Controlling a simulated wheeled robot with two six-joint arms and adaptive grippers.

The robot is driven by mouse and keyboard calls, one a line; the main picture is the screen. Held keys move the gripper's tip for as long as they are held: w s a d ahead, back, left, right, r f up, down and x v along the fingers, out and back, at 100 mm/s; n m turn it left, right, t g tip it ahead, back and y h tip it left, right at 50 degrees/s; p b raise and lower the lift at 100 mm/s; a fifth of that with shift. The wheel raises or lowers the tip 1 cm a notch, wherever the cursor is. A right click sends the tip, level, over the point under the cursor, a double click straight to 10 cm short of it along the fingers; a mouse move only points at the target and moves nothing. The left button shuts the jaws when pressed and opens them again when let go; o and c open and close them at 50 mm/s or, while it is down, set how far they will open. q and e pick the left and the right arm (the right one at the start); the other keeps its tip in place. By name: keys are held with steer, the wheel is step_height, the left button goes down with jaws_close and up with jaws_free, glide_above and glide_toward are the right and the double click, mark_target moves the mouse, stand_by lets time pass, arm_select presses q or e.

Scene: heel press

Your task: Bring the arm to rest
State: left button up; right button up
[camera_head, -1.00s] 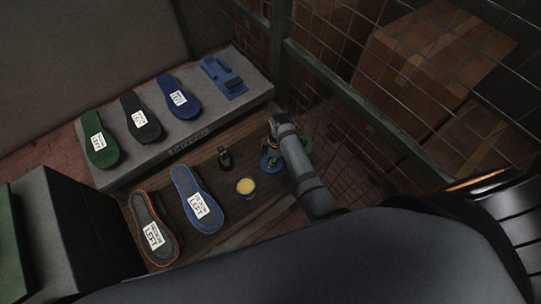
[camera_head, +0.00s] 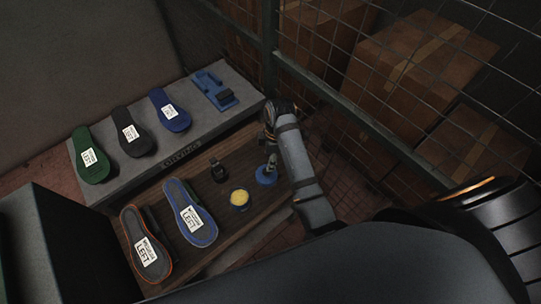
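My arm enters from the right. Its grey forearm (camera_head: 300,165) reaches up over the right end of the wooden bench and ends in a dark wrist (camera_head: 280,110). The fingers of the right gripper are not clear there, so its opening cannot be told. My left gripper is not in view. Two soles lie on the wooden bench (camera_head: 262,225): an orange-edged grey one (camera_head: 133,222) and a blue-edged grey one (camera_head: 178,192), both with white labels reading LEFT. A blue round pot (camera_head: 267,178) with an upright grey piece stands just left of the forearm.
The grey drying shelf (camera_head: 215,128) holds green (camera_head: 82,142), black (camera_head: 126,117) and blue (camera_head: 160,98) soles and a blue fixture (camera_head: 208,83). Wire fence (camera_head: 345,95) and boxes (camera_head: 420,70) are right.

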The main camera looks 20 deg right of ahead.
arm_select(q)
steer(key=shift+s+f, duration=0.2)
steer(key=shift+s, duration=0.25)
arm_select(e)
step_height(320, 180, up, 2)
steer(key=shift+d+r, duration=0.1)
steer(key=shift+d, duration=0.1)
